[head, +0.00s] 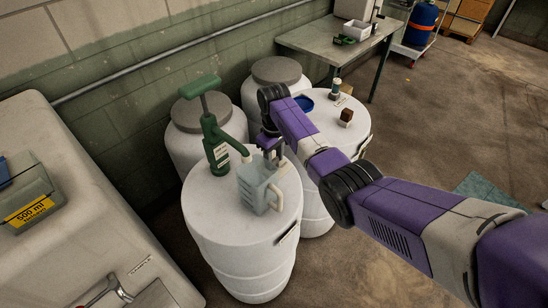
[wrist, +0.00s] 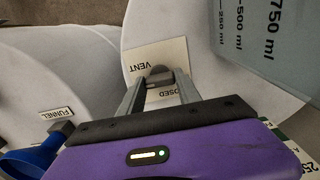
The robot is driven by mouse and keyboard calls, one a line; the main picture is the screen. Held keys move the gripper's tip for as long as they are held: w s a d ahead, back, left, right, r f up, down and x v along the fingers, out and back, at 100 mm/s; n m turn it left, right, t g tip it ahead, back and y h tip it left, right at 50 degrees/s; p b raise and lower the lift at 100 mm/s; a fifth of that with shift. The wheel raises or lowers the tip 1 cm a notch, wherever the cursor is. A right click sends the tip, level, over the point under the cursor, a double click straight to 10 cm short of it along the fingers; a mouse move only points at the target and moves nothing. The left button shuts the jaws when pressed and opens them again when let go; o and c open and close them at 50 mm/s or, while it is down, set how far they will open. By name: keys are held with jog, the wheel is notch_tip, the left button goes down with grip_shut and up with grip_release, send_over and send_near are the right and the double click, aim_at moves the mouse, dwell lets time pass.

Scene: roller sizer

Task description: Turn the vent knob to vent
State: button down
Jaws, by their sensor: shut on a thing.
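The vent knob (wrist: 158,73) is a small dark grey piece between my fingertips in the wrist view. My gripper (wrist: 158,84) is shut on it. A pale label (wrist: 145,57) beside the knob reads VENT upside down. A second word, ending in "OSED", is partly hidden by the fingers. In the head view my gripper (head: 271,148) reaches down at the front white drum (head: 240,235), just behind the clear jug. The knob cannot be made out there. Which way the knob points is hard to tell.
The clear measuring jug (head: 258,188) stands close to my gripper; its volume marks show in the wrist view (wrist: 262,45). A green hand pump (head: 214,140) stands left of it. A neighbouring drum (head: 325,115) carries a blue funnel (head: 304,103) and a small brown block (head: 346,116).

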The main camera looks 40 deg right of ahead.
aim_at(275, 160)
dwell(0.3)
jog(key=c, duration=0.8)
grip_release()
jog(key=shift+c, duration=0.2)
jog(key=shift+r+b, duration=0.5)
jog(key=shift+r, duration=3.45)
jog(key=shift+d, duration=0.1)
